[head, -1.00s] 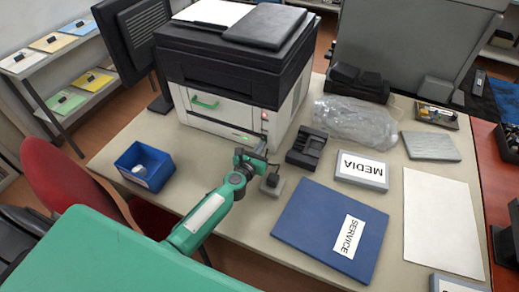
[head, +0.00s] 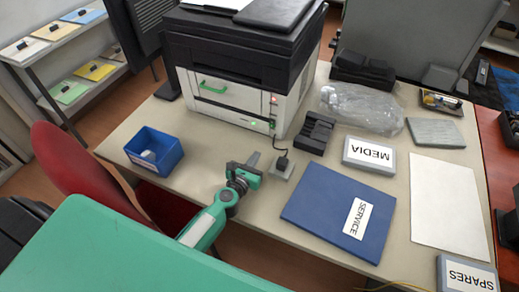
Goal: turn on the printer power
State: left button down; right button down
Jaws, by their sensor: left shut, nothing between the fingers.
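The printer (head: 236,93) stands at the back of the table, with a black upper part and a white lower body. Another green spot (head: 253,124) shows to the left on the lower front. My left gripper (head: 254,159) is shut and empty, in front of the printer and apart from it. The power control cannot be told for certain among these spots. My right gripper is out of view.
A small grey base with a black block (head: 283,162) and a dark cable sits just right of my gripper. A blue bin (head: 153,166) stands left. A black tray (head: 315,133), MEDIA box (head: 369,157) and blue SERVICE folder (head: 318,207) lie right.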

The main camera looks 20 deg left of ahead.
pick_arm(q)
jog(key=shift+s+f, duration=0.15)
jog(key=shift+s, duration=0.95)
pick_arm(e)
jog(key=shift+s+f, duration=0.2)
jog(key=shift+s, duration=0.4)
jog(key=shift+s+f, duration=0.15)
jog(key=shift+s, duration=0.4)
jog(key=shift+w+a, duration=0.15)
